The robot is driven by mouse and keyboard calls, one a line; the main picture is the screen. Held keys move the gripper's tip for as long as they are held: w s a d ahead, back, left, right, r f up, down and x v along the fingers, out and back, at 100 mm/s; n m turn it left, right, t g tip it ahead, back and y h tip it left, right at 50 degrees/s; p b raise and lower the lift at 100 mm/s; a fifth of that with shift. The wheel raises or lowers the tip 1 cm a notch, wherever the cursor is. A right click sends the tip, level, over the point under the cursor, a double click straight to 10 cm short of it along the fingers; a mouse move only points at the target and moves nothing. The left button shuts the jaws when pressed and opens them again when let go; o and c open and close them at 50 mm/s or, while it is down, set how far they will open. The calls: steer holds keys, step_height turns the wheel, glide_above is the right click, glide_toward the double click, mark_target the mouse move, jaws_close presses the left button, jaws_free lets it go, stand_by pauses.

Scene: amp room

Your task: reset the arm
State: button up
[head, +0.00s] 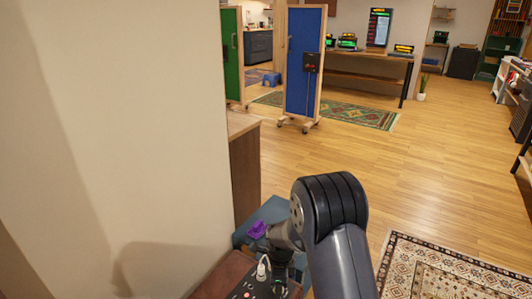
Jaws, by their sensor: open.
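My arm rises from the bottom of the head view, with a thick dark joint at its bend. I cannot make out the fingers of my gripper; the end of the arm merges with dark parts there. A small purple thing (257,230) lies beside the arm's end, on or in a blue object (268,212).
A beige wall (120,130) fills the left, with a wooden cabinet (244,170) at its edge. Blue (304,65) and green (231,55) wheeled panels stand behind. A patterned rug (440,272) lies at lower right. The wooden floor (350,155) between is clear.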

steer(key=shift+f, duration=0.95)
steer(key=shift+r, duration=0.15)
